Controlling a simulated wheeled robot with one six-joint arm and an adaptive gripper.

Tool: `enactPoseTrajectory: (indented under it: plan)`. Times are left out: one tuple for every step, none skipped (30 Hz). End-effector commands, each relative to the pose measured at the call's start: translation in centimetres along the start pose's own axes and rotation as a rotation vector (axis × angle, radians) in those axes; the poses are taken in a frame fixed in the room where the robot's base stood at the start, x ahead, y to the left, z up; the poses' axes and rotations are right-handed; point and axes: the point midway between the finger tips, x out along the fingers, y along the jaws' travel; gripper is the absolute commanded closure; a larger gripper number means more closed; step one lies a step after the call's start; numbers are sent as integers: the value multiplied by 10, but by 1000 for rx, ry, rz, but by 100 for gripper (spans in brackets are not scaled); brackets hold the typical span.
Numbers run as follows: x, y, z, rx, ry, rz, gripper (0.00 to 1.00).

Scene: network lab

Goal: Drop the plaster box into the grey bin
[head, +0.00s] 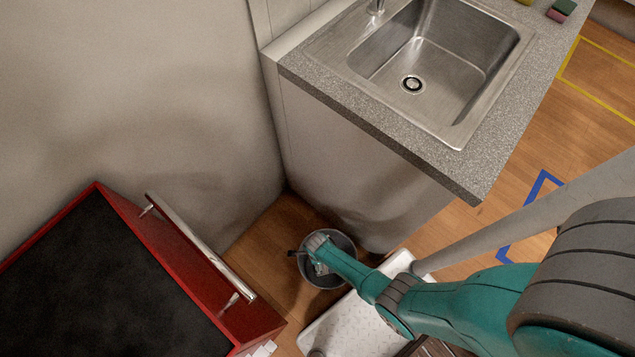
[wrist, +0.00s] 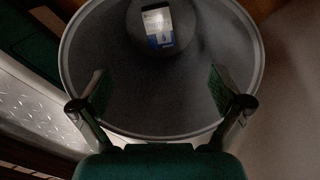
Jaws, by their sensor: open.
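The grey bin (head: 342,241) stands on the floor at the foot of the sink cabinet in the head view. It fills much of the wrist view, with its round rim (wrist: 259,60) around the picture's middle. A small white and blue box (wrist: 158,26), which looks like the plaster box, lies at the bottom of the bin in the wrist view. My gripper (wrist: 161,92) is open and empty, with its fingers apart over the bin's mouth. In the head view my gripper (head: 308,254) is above the bin and hides part of it. The box does not show in the head view.
A sink counter (head: 380,126) stands behind the bin. A red tool cabinet (head: 170,240) with a metal handle is at the left. A white textured platform (head: 340,325) lies beside the bin, under my arm. Wooden floor (head: 262,235) is clear left of the bin.

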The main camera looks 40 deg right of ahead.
Motion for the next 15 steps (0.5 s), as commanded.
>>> enactPoseTrajectory:
  plan:
    - [0,0,0,0,0,0,0]
    - [0,0,0,0,0,0,0]
    - [0,0,0,0,0,0,0]
    - [0,0,0,0,0,0,0]
    - [-1,0,0,0,0,0,0]
    - [-3,0,0,0,0,0,0]
    - [-6,0,0,0,0,-1,0]
    - [-9,1,-1,0,-1,-1,0]
    - [-14,1,0,0,-1,-1,0]
    - [-18,0,0,0,-2,-2,0]
    - [-22,1,-1,0,-1,-1,0]
    - [-28,0,0,0,-2,-2,0]
    - [-31,0,0,0,-1,-1,0]
    - [-35,0,0,0,-1,-2,0]
    - [-40,0,0,0,-1,-1,0]
